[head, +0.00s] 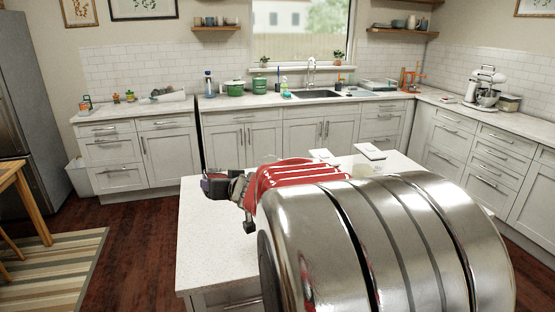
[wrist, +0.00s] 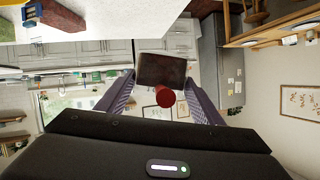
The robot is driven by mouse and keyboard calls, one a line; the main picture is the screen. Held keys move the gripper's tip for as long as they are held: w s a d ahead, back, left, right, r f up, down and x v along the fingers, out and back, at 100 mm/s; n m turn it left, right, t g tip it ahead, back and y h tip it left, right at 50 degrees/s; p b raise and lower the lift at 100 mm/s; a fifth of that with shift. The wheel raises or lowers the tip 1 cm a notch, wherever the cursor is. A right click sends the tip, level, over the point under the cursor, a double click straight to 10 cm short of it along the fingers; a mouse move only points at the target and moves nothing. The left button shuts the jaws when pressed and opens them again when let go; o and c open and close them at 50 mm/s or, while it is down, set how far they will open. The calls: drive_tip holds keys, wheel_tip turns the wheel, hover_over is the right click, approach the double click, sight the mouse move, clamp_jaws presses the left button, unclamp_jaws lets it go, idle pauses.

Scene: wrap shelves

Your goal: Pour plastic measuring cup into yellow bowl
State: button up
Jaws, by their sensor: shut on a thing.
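My gripper (head: 228,187) is above the left part of the island counter in the head view. In the wrist view its two grey-purple fingers (wrist: 162,100) are shut on a dark brown, boxy thing (wrist: 163,70) with a red round end. I cannot tell whether this is the measuring cup. The held thing shows small and dark in the head view (head: 214,187). A yellow edge (wrist: 9,14) shows at the top left of the wrist view; I cannot tell if it is the yellow bowl. My arm hides much of the island in the head view.
The white island counter (head: 205,250) is bare at its left front. Two flat pale things (head: 370,151) lie at its back edge. A pale object (head: 362,171) stands partly behind my arm. A blue-and-yellow item (wrist: 32,12) and a brown block (wrist: 62,15) show in the wrist view.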

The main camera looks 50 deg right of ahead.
drive_tip(key=s+d+r+m+h, duration=0.1)
drive_tip(key=s+d+r+m, duration=0.1)
drive_tip(key=s+d, duration=0.3)
drive_tip(key=s+d+r+m+g+h, duration=0.1)
drive_tip(key=s+d+r+m+h, duration=0.1)
drive_tip(key=s+d+r, duration=0.2)
drive_tip(key=d, duration=0.3)
drive_tip(key=shift+s+d+r, duration=0.25)
drive_tip(key=shift+s+r, duration=0.05)
drive_tip(key=shift+s, duration=0.05)
drive_tip(key=shift+f, duration=0.1)
wheel_tip(320, 180, down, 12)
drive_tip(key=s+d+m+t+y, duration=0.1)
drive_tip(key=s+d+m+t, duration=0.1)
drive_tip(key=d+m, duration=0.15)
drive_tip(key=w+a+f+n+y, duration=0.1)
drive_tip(key=w+a+f+y, duration=0.1)
drive_tip(key=w+a, duration=0.65)
drive_tip(key=w+a+f+n+y, duration=0.15)
drive_tip(key=w+a, duration=0.45)
drive_tip(key=a, duration=0.6)
drive_tip(key=w+a+f+y, duration=0.1)
drive_tip(key=a+f, duration=0.3)
drive_tip(key=a, duration=0.7)
drive_tip(key=w+a+f+n, duration=0.1)
drive_tip(key=a+f, duration=0.2)
drive_tip(key=a, duration=0.9)
drive_tip(key=shift+w+f+t+y, duration=0.15)
drive_tip(key=shift+f+t+y, duration=0.2)
drive_tip(key=shift+t, duration=0.05)
